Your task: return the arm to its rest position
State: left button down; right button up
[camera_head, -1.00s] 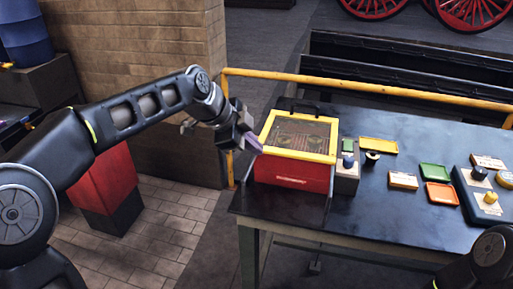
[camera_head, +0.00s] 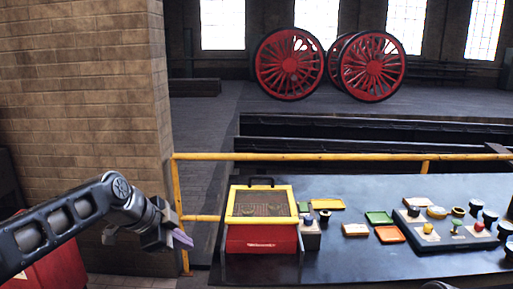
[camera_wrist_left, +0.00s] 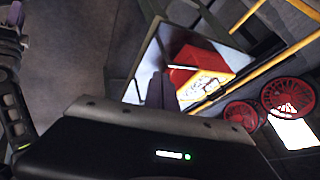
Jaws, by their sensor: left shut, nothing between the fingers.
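My left arm comes in from the left in the head view. Its gripper (camera_head: 182,238) is shut and empty, held in the air just left of the table (camera_head: 380,189). Its purple fingertips also show closed together in the left wrist view (camera_wrist_left: 160,92). A red box with a yellow-framed mesh lid (camera_head: 262,238) stands to the right of the gripper, with a gap between them. The box also shows in the left wrist view (camera_wrist_left: 190,77). My right gripper does not show; only a dark bit of an arm is at the bottom edge.
Small trays, yellow (camera_head: 328,204), green (camera_head: 379,217) and orange (camera_head: 390,234), lie on the table. A panel with several knobs (camera_head: 440,233) is at the right. A yellow rail (camera_head: 300,156) runs behind the table. A brick pillar (camera_head: 90,110) stands behind my left arm. Red wheels (camera_head: 289,63) are far back.

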pick_arm(q)
jog(key=w+d+f+n+t, duration=0.2)
jog(key=w+f+n, duration=0.3)
jog(key=f+n, duration=0.55)
jog(key=s+d+f+n+g, duration=0.15)
jog(key=s+f, duration=0.25)
jog(key=f, duration=0.5)
jog(key=s+d+f+n, duration=0.2)
jog(key=s+f+n, duration=0.1)
jog(key=f, duration=0.6)
jog(key=s+d+f+n+g, duration=0.1)
jog(key=s+f+g, duration=0.1)
jog(key=s+f, duration=0.4)
jog(key=s+d+f+n+g, duration=0.1)
jog(key=s+f, duration=0.5)
jog(key=s, duration=0.7)
jog(key=s+d+f+g, duration=0.3)
jog(key=s+f, duration=0.4)
jog(key=s, duration=0.2)
jog(key=shift+s+n, duration=0.15)
jog(key=shift+n, duration=0.25)
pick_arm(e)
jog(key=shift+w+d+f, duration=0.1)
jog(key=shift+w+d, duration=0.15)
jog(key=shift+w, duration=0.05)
